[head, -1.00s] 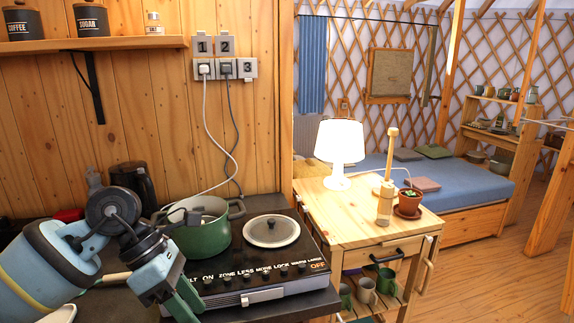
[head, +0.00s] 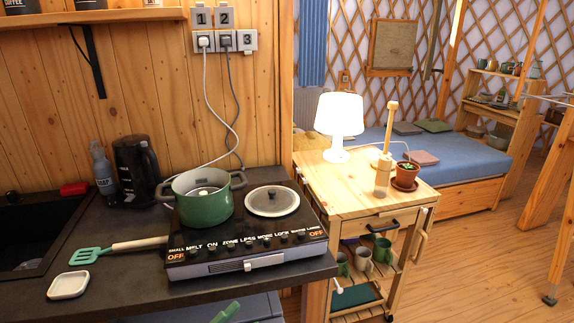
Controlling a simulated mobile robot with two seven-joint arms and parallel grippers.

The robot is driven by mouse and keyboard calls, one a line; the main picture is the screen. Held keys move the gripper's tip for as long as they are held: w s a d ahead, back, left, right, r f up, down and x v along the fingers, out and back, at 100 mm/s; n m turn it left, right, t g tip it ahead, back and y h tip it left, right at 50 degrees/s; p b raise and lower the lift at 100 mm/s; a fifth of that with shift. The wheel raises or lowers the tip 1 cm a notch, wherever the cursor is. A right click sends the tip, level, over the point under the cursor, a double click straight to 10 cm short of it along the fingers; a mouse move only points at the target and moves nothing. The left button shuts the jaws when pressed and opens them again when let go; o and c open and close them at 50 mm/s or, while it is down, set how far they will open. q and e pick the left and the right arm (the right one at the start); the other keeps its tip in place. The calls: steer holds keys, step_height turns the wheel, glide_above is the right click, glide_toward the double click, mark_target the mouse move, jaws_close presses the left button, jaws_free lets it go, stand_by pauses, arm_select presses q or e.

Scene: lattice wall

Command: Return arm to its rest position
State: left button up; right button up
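My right gripper is not in view.
A green pot (head: 203,205) stands on the left of the two-plate cooker (head: 246,244). A spatula (head: 117,249) and white dish (head: 69,285) lie on the counter (head: 120,295). A wooden cart (head: 345,197) with a lit lamp (head: 339,117) stands to the right.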

arm_select(q)
steer(key=s+a+f+n+y, duration=0.4)
steer(key=f+n+y, duration=0.2)
steer(key=f+n, duration=0.15)
steer(key=s+a+f+n+y, duration=0.3)
steer(key=f+n+y, duration=0.25)
steer(key=f, duration=0.35)
steer(key=s+a+f+n+g+y, duration=0.1)
steer(key=s+a+f+n+g, duration=0.1)
steer(key=s+f, duration=0.4)
steer(key=s+a+f+n+g+y, duration=0.2)
steer(key=s+f+n+g, duration=0.2)
steer(key=s, duration=0.6)
steer(key=shift+s+a+f+g+p, duration=0.25)
steer(key=shift+s+f+g+p, duration=0.1)
steer(key=shift+f, duration=0.6)
